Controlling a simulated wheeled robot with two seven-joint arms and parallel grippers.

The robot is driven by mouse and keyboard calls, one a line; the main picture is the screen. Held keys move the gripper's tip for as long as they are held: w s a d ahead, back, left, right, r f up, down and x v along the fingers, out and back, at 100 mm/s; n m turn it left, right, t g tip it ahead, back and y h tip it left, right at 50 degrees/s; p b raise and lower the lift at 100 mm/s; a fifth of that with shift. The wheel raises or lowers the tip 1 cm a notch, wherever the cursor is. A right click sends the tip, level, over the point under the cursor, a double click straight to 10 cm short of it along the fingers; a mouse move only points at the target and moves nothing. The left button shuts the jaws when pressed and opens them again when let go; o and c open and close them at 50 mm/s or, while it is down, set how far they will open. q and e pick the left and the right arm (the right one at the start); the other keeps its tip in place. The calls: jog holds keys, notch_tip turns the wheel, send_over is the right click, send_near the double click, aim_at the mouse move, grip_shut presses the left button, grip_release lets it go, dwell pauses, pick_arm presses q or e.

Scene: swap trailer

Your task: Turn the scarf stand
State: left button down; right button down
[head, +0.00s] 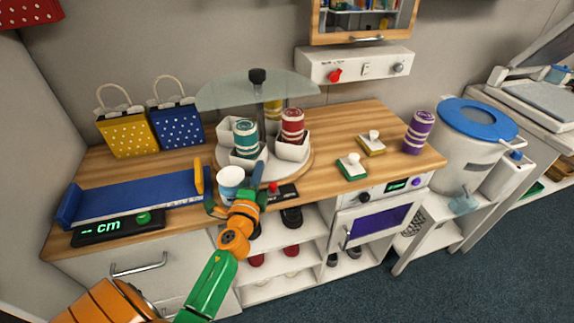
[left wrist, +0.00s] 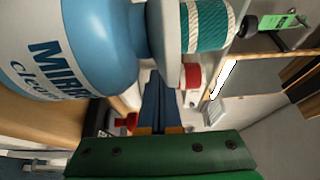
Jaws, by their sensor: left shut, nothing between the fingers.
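The scarf stand (head: 262,168) is a round turntable on the wooden counter, with a dark central post and a clear canopy (head: 225,92). Its white cups hold a teal striped roll (head: 245,138) at front left, a red striped roll (head: 292,125) at right and a yellow roll (head: 273,112) behind. My left gripper (head: 258,175) is at the stand's front edge, shut and empty; contact cannot be told. In the left wrist view its dark blue fingers (left wrist: 158,100) are together, with the teal roll (left wrist: 208,25) close by. My right gripper is out of view.
A blue and white mirror-cleaner bottle (head: 231,181) stands just left of my left gripper, large in the left wrist view (left wrist: 65,40). A black box with a red button (head: 274,188) is at the gripper's right.

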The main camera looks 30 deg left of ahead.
pick_arm(q)
jog(key=shift+s+a, duration=0.25)
jog(key=shift+a, duration=0.15)
jog(key=shift+s+a, duration=0.1)
jog(key=shift+a, duration=0.05)
dwell(0.4)
